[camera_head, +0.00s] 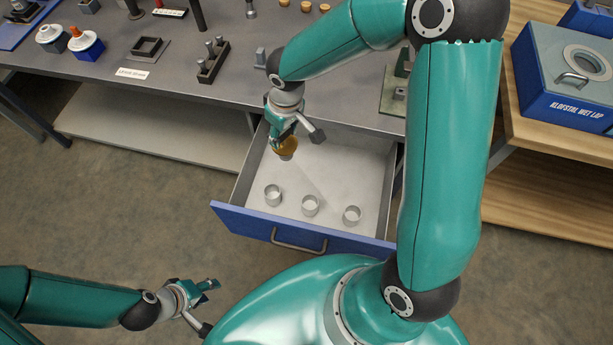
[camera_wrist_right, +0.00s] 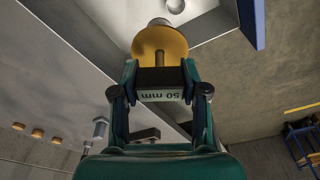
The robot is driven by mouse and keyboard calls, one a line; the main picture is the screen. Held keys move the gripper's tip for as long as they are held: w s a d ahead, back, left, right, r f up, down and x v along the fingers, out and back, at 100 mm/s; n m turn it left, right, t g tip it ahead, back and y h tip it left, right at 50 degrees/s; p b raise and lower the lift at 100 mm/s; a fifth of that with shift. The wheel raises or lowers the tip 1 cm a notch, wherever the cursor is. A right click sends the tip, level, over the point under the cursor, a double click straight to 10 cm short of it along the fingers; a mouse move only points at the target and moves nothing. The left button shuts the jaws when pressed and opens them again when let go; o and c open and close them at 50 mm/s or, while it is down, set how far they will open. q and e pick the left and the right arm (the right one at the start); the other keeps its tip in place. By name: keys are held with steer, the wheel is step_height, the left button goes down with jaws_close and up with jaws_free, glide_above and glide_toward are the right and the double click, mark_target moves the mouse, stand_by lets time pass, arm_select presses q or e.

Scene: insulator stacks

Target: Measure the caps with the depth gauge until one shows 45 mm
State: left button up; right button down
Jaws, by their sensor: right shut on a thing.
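Three open metal caps, the left one (camera_head: 273,195), the middle one (camera_head: 310,205) and the right one (camera_head: 351,215), stand in the open drawer (camera_head: 375,170). My right gripper (camera_head: 284,135) is shut on the depth gauge (camera_head: 286,147), which has a gold disc (camera_wrist_right: 160,45) and a dark body reading "50 mm", upside down in the wrist view. A pale round piece (camera_wrist_right: 160,22) shows just beyond the disc; whether it touches the gauge is unclear. Another cap (camera_wrist_right: 175,5) shows at the top edge. My left gripper (camera_head: 208,286) is away from the drawer over the floor; its fingers are too small to judge.
The drawer has a blue front (camera_head: 250,222) and a handle. The grey bench (camera_head: 180,75) above holds a square frame (camera_head: 148,48), a peg rack (camera_head: 213,62), insulators (camera_head: 86,45) and several gold discs. A blue lapping machine (camera_head: 565,80) stands on the wooden bench at right.

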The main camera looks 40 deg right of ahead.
steer(key=s+d+f+n+b, duration=0.1)
steer(key=s+f+n+b, duration=0.1)
steer(key=f+b, duration=1)
steer(key=s+d+f+n+b, duration=0.1)
steer(key=s+f+n+b, duration=0.2)
steer(key=f+b, duration=0.9)
steer(key=shift+s+d+f+n+y, duration=0.35)
steer(key=shift+s+f, duration=0.4)
steer(key=shift+s, duration=0.45)
steer(key=shift+f+b, duration=0.4)
steer(key=c, duration=0.5)
jaws_free()
